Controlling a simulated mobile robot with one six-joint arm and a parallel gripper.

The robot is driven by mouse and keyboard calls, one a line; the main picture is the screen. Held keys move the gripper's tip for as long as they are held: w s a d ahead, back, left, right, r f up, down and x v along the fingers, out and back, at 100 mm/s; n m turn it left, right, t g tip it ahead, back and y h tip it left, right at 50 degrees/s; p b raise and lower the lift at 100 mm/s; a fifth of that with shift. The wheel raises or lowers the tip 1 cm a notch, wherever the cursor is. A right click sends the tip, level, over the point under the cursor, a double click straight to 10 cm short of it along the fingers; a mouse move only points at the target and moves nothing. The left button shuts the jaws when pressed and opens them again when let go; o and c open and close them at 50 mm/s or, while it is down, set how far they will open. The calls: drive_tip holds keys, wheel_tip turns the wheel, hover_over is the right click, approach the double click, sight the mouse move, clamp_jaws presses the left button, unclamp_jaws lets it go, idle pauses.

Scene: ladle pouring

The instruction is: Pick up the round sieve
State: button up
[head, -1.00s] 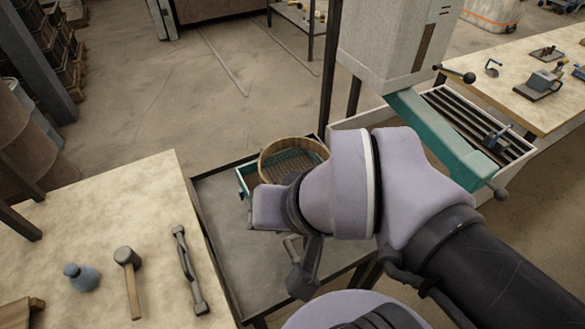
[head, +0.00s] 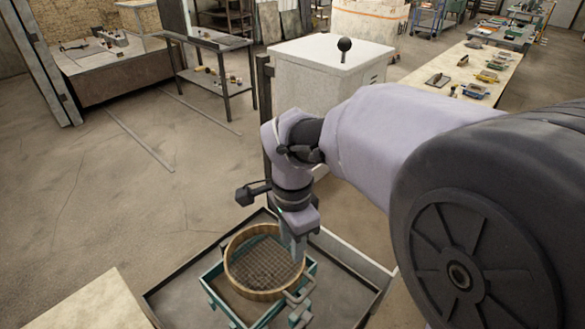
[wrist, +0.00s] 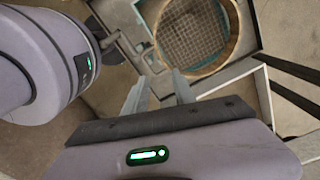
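The round sieve (head: 237,273) has a wooden hoop and a dark mesh. It rests on a teal frame (head: 216,302) in the head view. In the wrist view the sieve (wrist: 200,28) is at the top right, with its near rim close to the fingertips. My gripper (head: 294,256) points down at the sieve's right rim in the head view. In the wrist view my gripper (wrist: 160,76) has its two fingers apart, with nothing seen held between them. I cannot tell whether a finger touches the rim.
The teal frame stands in a shallow grey tray (head: 180,295) with raised edges. A pale cabinet (head: 310,80) with a black knob stands behind. A table corner (head: 100,305) is at the lower left. Open floor lies to the left.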

sight(291, 282)
drive_tip(key=f+b, duration=0.3)
drive_tip(key=f, duration=0.5)
drive_tip(key=f+b, duration=0.4)
drive_tip(key=f, duration=0.4)
drive_tip(key=shift+a+f, duration=0.2)
drive_tip(key=shift+f, duration=0.05)
drive_tip(key=shift+r, duration=0.2)
drive_tip(key=shift+c, duration=0.6)
clamp_jaws()
